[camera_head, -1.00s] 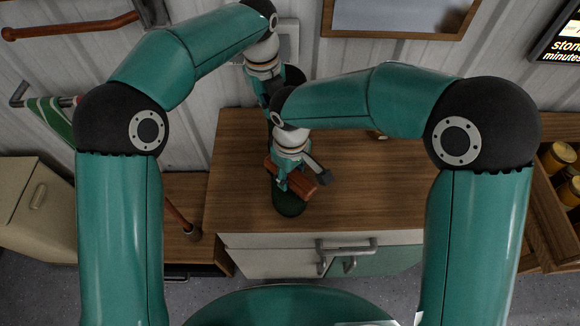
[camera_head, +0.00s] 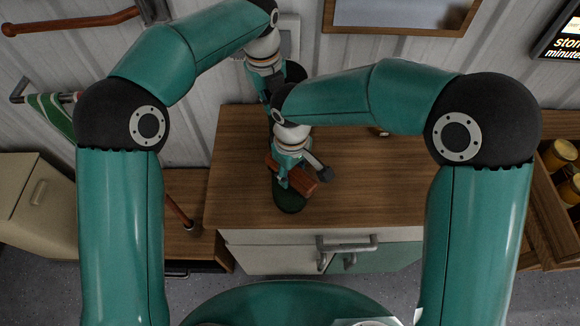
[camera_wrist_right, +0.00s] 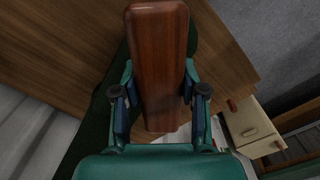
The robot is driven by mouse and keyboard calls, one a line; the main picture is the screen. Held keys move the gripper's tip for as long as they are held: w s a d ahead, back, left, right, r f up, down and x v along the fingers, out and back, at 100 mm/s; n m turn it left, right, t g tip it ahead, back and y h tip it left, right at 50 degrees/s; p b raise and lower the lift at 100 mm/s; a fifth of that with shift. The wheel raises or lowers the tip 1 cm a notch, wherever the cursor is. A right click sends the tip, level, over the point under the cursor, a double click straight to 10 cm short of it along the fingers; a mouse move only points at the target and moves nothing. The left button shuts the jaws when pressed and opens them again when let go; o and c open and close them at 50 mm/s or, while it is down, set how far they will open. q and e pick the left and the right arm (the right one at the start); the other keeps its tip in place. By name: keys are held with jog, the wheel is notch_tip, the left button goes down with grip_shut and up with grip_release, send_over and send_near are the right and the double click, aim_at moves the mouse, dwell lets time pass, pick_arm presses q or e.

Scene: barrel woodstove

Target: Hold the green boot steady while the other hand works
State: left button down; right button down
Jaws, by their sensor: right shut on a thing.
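The green boot (camera_head: 289,201) stands on the wooden counter. Its dark green toe points toward me, and most of the rest is hidden under my right wrist and gripper. My right gripper (camera_head: 297,178) is shut on a brown wooden block, possibly a brush (camera_head: 304,183), held above the boot's toe. In the right wrist view the block (camera_wrist_right: 158,65) sits between the two fingers, with dark green of the boot (camera_wrist_right: 97,128) behind it. My left arm reaches to the back of the counter. Its gripper is hidden behind my right arm, so its hold on the boot cannot be seen.
The wooden counter (camera_head: 385,185) is mostly clear to the right of the boot. Handles (camera_head: 346,243) stick out from its front. A corrugated wall with an outlet stands close behind. A shelf of jars (camera_head: 558,155) is at the right, a beige box (camera_head: 30,205) at the left.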

jog(key=shift+r, duration=3.5)
pick_arm(q)
jog(key=c, duration=1.2)
grip_release()
jog(key=shift+c, duration=0.2)
notch_tip(320, 180, up, 12)
jog(key=shift+s+a, duration=0.2)
jog(key=shift+a, duration=0.05)
